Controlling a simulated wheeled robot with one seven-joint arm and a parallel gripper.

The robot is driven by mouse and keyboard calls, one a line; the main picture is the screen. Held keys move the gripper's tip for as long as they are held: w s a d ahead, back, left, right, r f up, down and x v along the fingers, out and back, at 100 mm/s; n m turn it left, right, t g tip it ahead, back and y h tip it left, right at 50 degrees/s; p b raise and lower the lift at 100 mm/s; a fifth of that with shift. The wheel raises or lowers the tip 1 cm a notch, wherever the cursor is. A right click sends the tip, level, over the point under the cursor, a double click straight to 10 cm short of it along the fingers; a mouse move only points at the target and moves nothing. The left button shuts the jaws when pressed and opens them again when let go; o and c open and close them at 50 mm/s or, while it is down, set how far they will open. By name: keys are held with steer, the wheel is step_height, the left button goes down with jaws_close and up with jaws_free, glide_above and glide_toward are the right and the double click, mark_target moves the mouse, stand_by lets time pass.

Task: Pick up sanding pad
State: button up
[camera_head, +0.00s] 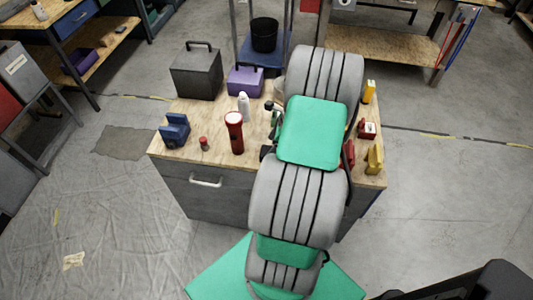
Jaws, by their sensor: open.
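I cannot surely pick out the sanding pad in this head view. A workbench with a wooden top (215,163) stands in the middle, and small items lie on it. A blue blocky item (175,131) is at its left edge. A yellow item (375,159) is at its right edge, and a red-and-white one (367,130) is just behind that. A red item (349,154) is partly covered by my arm. My grey and green arm reaches up across the right half of the bench. My gripper does not show clearly; the arm links hide it and the bench top beneath.
A red flashlight (235,133), a white bottle (244,106) and a small red-topped item (204,143) stand mid-bench. A dark grey box (197,72) and a purple box (245,80) stand at the back. Another yellow item (369,92) is back right. Floor left of the bench is open.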

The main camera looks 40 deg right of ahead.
steer(key=x, duration=0.2)
steer(key=shift+w+f, duration=0.1)
steer(key=shift+f, duration=0.2)
steer(key=shift+c, duration=0.2)
steer(key=c, duration=1.4)
